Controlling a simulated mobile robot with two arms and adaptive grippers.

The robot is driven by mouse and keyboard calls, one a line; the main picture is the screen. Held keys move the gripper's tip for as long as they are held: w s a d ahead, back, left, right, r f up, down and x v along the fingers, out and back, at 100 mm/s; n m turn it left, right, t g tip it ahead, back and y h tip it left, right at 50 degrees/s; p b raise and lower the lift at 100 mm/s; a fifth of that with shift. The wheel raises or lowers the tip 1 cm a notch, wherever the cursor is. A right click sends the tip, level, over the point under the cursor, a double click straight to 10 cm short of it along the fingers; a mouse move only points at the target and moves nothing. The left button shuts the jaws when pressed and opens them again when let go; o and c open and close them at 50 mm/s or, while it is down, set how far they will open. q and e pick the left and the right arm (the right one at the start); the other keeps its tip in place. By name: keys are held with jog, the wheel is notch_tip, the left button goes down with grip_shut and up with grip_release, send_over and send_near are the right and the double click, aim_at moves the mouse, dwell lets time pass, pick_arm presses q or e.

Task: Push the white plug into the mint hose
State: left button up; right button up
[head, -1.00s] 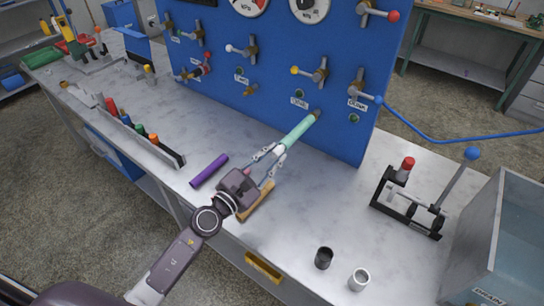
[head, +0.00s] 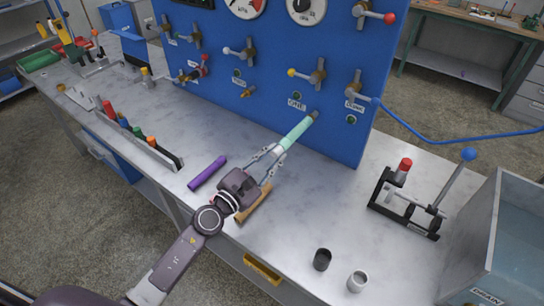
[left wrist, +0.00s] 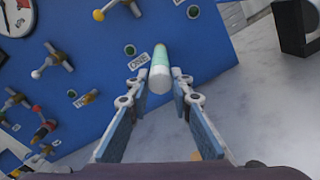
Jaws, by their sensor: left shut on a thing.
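The mint hose (head: 296,133) sticks out from a brass fitting low on the blue panel, slanting down toward my left gripper. The white plug (head: 277,151) is at the near end of the hose, in line with it. In the left wrist view the plug's pale round end (left wrist: 160,79) faces the camera, with the mint hose (left wrist: 160,57) directly behind it. My left gripper (head: 275,154) is shut on the plug, with a finger on either side. How deep the plug sits in the hose cannot be told. My right gripper is not in view.
A purple tube (head: 208,172) lies left of my gripper. A black cup (head: 322,259) and a white cup (head: 357,281) stand at the front right. A lever press (head: 408,202) and a grey bin (head: 493,245) stand farther right.

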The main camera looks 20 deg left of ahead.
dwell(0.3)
pick_arm(q)
jog(key=o, duration=1.1)
jog(key=shift+w+d, duration=0.1)
jog(key=shift+w, duration=0.05)
jog(key=shift+v, duration=6)
